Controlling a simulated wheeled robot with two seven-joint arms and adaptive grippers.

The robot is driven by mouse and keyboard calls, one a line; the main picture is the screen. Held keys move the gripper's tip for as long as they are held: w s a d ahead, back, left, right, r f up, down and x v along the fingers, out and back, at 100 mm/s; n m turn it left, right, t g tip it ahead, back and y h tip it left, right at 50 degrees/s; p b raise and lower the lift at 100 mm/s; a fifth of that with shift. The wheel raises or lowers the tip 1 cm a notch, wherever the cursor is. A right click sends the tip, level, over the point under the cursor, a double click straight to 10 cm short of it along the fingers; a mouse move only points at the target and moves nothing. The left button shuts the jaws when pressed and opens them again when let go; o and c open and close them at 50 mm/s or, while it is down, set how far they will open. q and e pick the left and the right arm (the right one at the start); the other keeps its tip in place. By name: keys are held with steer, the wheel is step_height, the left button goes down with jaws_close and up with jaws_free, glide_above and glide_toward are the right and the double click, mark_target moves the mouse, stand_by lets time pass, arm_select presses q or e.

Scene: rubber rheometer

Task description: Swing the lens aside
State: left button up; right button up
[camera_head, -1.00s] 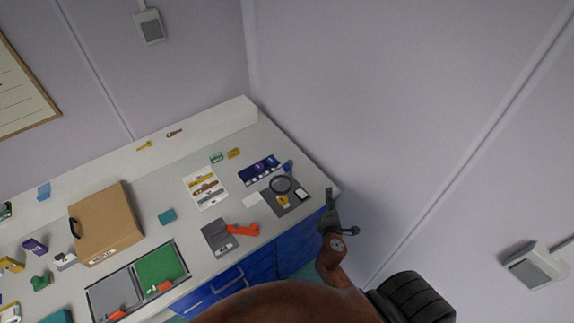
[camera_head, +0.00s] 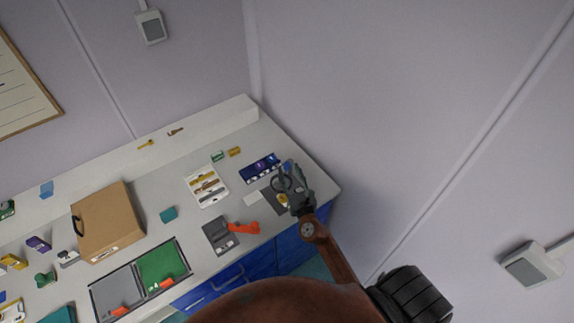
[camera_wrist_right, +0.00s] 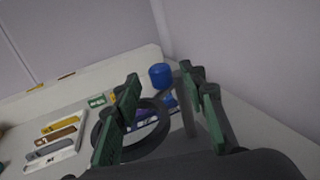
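The lens is a dark round ring (camera_head: 280,183) over a dark grey plate (camera_head: 270,199) near the bench's right end, partly covered by my right gripper. In the right wrist view the ring (camera_wrist_right: 117,157) appears large, mostly behind the left-hand finger. My right gripper (camera_head: 292,176) is at the lens's right side; its green fingers (camera_wrist_right: 160,74) are spread wide. Nothing is clearly held between them, and contact with the ring cannot be told. A blue cylinder (camera_wrist_right: 160,76) stands beyond the fingertips. My left gripper is out of view.
A dark blue panel (camera_head: 258,167) lies behind the lens, and a white tray (camera_head: 205,193) with several coloured pieces is to its left. A grey device with an orange handle (camera_head: 246,227) is in front. The wall closes off the right side.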

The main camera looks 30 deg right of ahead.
mark_target(288, 168)
steer(key=shift+x, duration=1.8)
steer(key=shift+c, duration=0.5)
jaws_close()
